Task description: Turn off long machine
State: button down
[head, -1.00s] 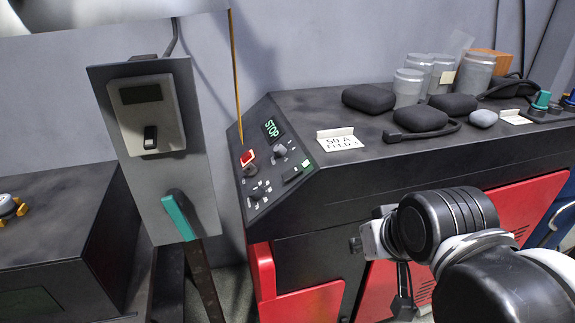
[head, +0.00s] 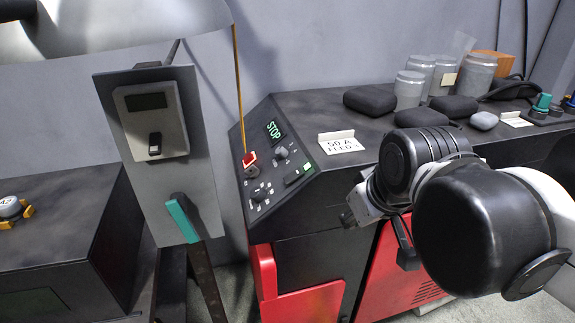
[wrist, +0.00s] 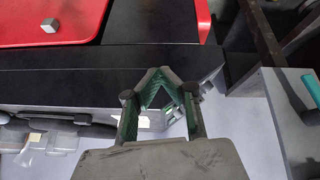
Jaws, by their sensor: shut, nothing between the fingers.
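The long black and red machine (head: 320,240) stands right of centre in the head view.
A grey post-mounted box (head: 151,122) with a teal handle (head: 183,218) stands left of the panel. A thin yellow rod (head: 238,90) comes down near the red switch. Black cases (head: 370,100), jars (head: 409,90) and a label card (head: 341,145) lie on the machine top.

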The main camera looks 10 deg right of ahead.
jog(key=w+a+r+n+g+p, duration=0.3)
jog(key=w+a+r+n+p, duration=0.1)
jog(key=w+r+n, duration=0.5)
notch_tip(320, 180, up, 2)
jog(key=r+n+g+p, duration=0.1)
jog(key=n+g+p, duration=0.25)
jog(key=n, duration=0.35)
send_over(286, 180)
jog(key=a, duration=0.1)
jog(key=shift+s+a+f+p, duration=0.1)
jog(key=shift+f+p, duration=0.15)
jog(key=shift+p, duration=0.1)
jog(key=shift+f, duration=0.1)
jog(key=shift+t, duration=0.25)
jog(key=f, duration=0.4)
jog(key=f+p, duration=0.1)
jog(key=f, duration=0.7)
jog(key=shift+d, duration=0.4)
jog(key=shift+d+f+p, duration=0.3)
jog(key=shift+f+p, duration=0.05)
jog(key=shift+f, duration=0.3)
